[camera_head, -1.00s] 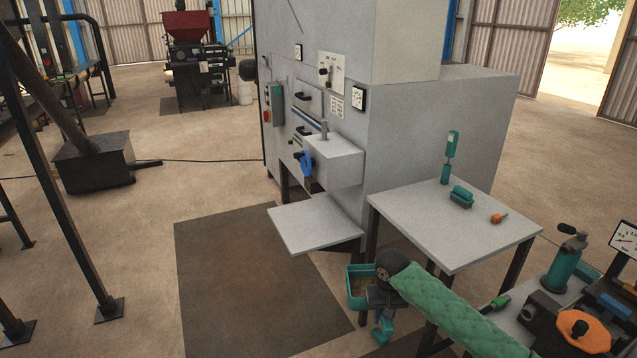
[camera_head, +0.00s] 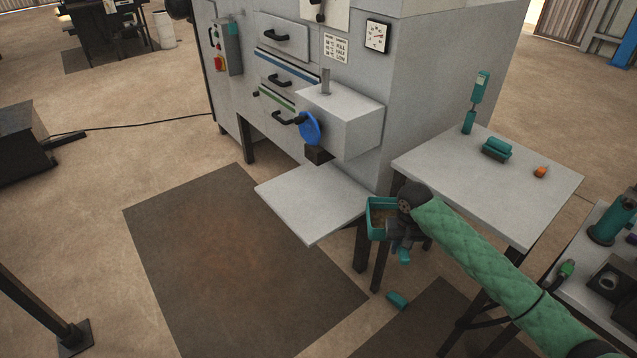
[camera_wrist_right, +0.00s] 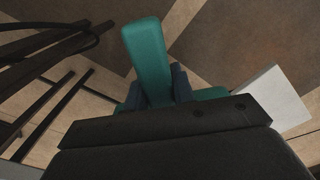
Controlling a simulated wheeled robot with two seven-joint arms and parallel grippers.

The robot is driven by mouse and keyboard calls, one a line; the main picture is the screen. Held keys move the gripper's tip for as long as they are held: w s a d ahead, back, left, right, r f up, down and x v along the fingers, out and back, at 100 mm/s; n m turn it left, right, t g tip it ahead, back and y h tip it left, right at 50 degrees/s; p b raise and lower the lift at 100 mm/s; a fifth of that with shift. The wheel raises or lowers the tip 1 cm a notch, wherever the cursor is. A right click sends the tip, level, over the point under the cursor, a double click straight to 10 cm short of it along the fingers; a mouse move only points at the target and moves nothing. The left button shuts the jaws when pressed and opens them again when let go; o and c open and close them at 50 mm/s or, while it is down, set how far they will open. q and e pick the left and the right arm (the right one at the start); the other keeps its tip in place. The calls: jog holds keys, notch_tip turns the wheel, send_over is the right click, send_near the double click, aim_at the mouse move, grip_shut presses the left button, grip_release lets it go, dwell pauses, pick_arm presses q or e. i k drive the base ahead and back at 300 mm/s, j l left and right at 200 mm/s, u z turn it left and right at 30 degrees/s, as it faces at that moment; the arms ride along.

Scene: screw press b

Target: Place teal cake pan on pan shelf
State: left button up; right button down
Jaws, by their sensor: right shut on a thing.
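The teal cake pan (camera_head: 373,229) is an open, box-like pan, brownish inside, in the head view just right of the pale shelf plate. My right gripper (camera_head: 403,245) is shut on it, holding it in the air by the front table's left legs. In the right wrist view, a teal bar (camera_wrist_right: 147,55) passes between the dark fingers (camera_wrist_right: 158,95), with more teal behind; the gripper hides most of the pan. The pan shelf (camera_head: 312,205) looks like the flat pale plate low on the press, empty. It also shows in the right wrist view (camera_wrist_right: 275,97). My left gripper is out of view.
The grey press (camera_head: 350,125) has a projecting box and blue handwheel (camera_head: 310,128) above the shelf. A table (camera_head: 540,190) at right holds teal tools and an orange item. A small teal piece (camera_head: 397,300) appears low near the floor mat. Floor left of the shelf is clear.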

aim_at(312, 202)
jog(key=i+j+z, duration=0.1)
jog(key=j, duration=0.25)
jog(key=i+j+z, duration=0.15)
jog(key=j, duration=0.25)
jog(key=i+j+z, duration=0.1)
jog(key=j, duration=0.25)
jog(key=i+j+z, duration=0.1)
jog(key=j, duration=0.3)
jog(key=i+j+z, duration=0.15)
jog(key=j, duration=0.3)
